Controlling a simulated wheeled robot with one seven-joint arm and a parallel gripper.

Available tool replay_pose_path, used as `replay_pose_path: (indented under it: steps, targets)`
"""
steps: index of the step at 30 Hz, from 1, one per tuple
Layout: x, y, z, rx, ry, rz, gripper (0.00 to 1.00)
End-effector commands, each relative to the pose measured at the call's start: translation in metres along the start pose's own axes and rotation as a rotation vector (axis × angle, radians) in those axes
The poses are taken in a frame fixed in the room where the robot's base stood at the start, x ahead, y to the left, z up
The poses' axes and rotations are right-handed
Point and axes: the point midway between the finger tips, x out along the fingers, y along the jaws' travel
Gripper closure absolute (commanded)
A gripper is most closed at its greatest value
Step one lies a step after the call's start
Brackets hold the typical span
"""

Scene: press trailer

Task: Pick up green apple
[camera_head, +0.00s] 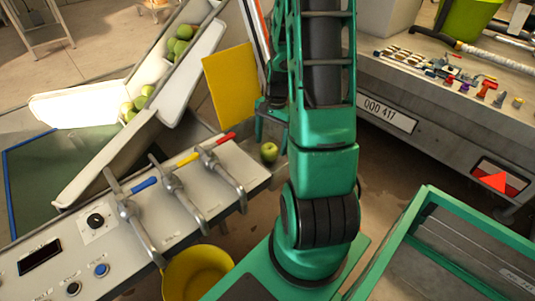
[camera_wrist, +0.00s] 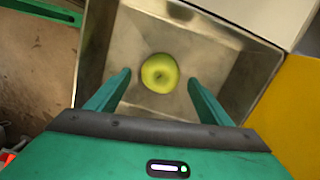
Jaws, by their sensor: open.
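A green apple (camera_wrist: 159,73) sits in a square metal tray (camera_wrist: 240,85) in the wrist view, stem side up. It also shows in the head view (camera_head: 269,152), just left of my arm and right of the levers. My gripper (camera_wrist: 160,80) is open, with one green finger on each side of the apple in the wrist picture. The apple lies beyond the fingertips; I cannot tell how far. In the head view my gripper (camera_head: 272,125) is partly hidden behind my arm and shows above the apple.
More green apples (camera_head: 180,45) lie in a sloping white chute at the upper left. A control panel (camera_head: 150,210) with several levers stands left of the apple. A yellow plate (camera_head: 230,85) is close to my gripper. A yellow bucket (camera_head: 195,275) and a trailer (camera_head: 420,125) flank my arm.

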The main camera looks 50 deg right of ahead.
Motion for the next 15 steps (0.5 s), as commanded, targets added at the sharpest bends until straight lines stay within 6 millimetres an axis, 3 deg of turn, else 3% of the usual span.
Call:
replay_pose_path:
  steps: [9,15]
  targets:
    - [0.041,-0.001,0.004,-0.001,-0.003,0.002,0.27]
    - [0.049,-0.002,0.004,-0.001,-0.001,0.001,0.27]
